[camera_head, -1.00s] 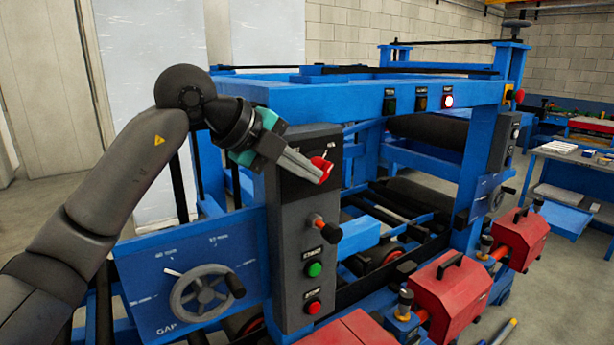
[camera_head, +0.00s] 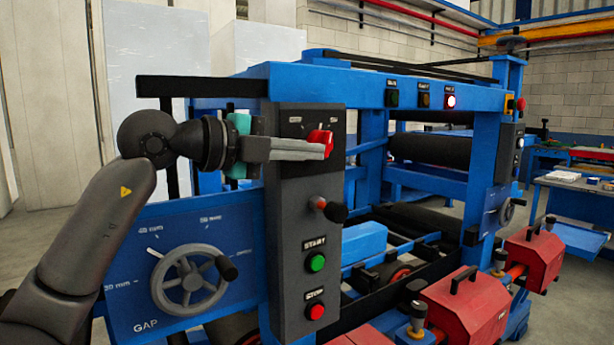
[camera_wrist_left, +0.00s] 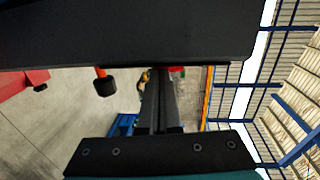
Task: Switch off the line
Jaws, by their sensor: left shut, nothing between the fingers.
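The grey control panel (camera_head: 292,250) stands upright on the blue machine. At its top is a red rotary switch (camera_head: 321,141). My right gripper is not in view.
A handwheel (camera_head: 190,281) on the GAP plate sits left of the panel, below my left arm. Signal lamps on the top beam include a lit one (camera_head: 449,101). Red boxes (camera_head: 465,300) stand along the machine's front right. Grey floor is open at far right.

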